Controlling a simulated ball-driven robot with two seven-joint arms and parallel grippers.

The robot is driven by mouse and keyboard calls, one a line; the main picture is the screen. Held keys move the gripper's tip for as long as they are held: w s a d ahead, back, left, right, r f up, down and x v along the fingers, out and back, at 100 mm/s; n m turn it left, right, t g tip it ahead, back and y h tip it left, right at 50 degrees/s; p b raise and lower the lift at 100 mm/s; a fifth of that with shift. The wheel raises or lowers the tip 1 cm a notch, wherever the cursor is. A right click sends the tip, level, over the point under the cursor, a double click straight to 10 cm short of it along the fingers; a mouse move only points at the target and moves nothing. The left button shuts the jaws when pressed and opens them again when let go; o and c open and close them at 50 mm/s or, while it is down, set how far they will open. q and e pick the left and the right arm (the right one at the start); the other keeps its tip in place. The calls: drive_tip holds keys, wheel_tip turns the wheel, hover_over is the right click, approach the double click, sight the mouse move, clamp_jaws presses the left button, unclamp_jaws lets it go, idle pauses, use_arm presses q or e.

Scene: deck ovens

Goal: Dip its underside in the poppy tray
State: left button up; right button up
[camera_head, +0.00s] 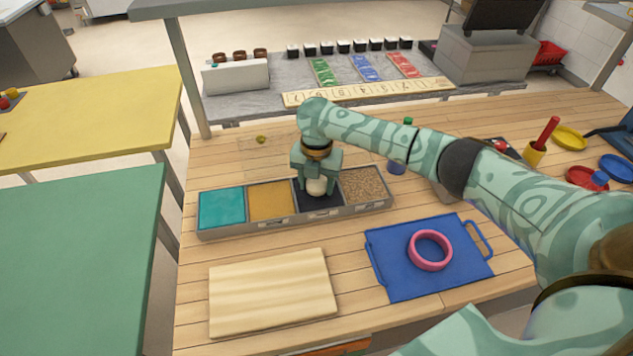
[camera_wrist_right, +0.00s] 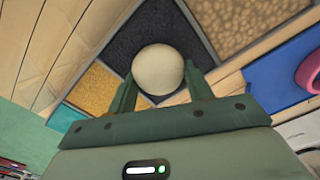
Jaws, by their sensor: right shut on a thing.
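My right gripper (camera_head: 317,180) is shut on a pale round dough ball (camera_head: 316,187). The ball also shows between the fingers in the right wrist view (camera_wrist_right: 158,70). In the head view the gripper points down over the dark, near-black compartment (camera_head: 326,202) of a grey tray row (camera_head: 296,222), which I take as the poppy tray. The ball's underside is hidden, so I cannot tell whether it touches the dark filling. My left gripper is not in view.
Beside the dark compartment are teal (camera_head: 221,208), yellow-orange (camera_head: 270,201) and grainy tan (camera_head: 365,185) ones. In front lie a pale wooden board (camera_head: 272,292) and a blue tray (camera_head: 395,275) with a pink ring (camera_head: 430,250). A blue cup (camera_head: 397,167) stands behind.

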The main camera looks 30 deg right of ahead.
drive_tip(key=shift+f, duration=0.5)
idle(0.7)
drive_tip(key=shift+f, duration=0.15)
idle(1.5)
wheel_tip(320, 180, up, 8)
drive_tip(key=p, duration=0.8)
drive_tip(key=shift+r, duration=0.2)
drive_tip(key=shift+f, duration=0.1)
